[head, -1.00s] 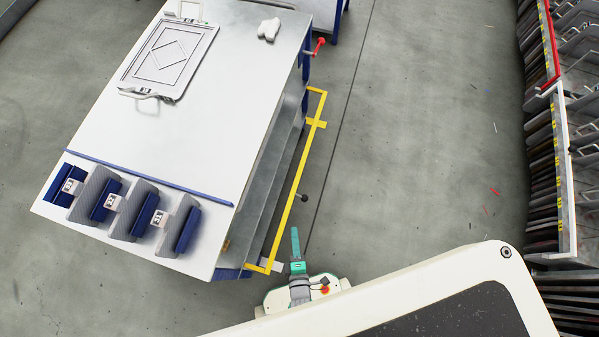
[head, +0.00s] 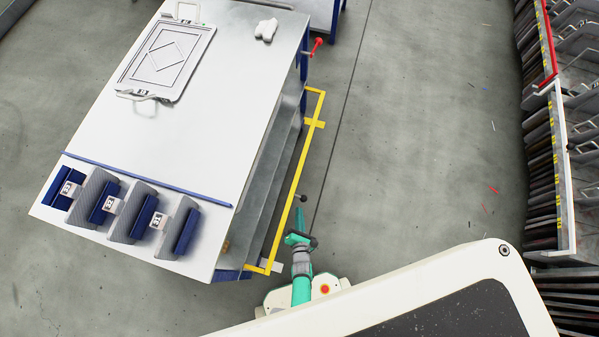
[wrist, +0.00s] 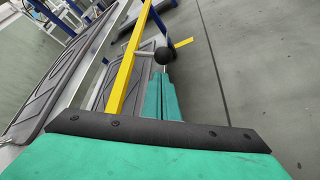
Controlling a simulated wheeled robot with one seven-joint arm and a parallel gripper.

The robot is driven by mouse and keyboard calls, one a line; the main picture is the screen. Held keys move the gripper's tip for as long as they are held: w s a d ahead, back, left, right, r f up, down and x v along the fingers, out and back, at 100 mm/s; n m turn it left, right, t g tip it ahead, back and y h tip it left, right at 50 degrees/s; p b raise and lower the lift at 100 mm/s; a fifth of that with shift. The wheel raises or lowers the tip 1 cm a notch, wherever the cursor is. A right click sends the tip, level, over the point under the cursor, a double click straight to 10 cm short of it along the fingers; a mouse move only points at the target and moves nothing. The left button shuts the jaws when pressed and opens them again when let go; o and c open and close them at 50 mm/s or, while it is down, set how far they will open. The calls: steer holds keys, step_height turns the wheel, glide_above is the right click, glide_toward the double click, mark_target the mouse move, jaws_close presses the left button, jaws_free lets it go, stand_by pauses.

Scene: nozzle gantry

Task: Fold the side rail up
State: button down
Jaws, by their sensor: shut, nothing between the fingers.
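The side rail (head: 289,203) is a yellow bar frame along the right side of the white table (head: 210,130), low beside its lower shelf. A black ball knob (head: 303,198) sticks out from the rail to the right. In the wrist view the yellow rail (wrist: 124,78) runs upward left of centre, and the knob (wrist: 166,56) is just beyond my fingertips. My green gripper (head: 299,212) is shut and empty, just below the knob in the head view. In the wrist view its closed fingers (wrist: 161,82) point at the knob; I cannot tell whether they touch it.
Blue and grey blocks (head: 130,212) and a white framed tray (head: 167,60) lie on the tabletop. A red handle (head: 317,43) sticks out at the table's far right corner. A rack (head: 560,150) stands at the far right.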

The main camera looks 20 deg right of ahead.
steer(key=shift+x, duration=2.35)
steer(key=shift+s, duration=0.1)
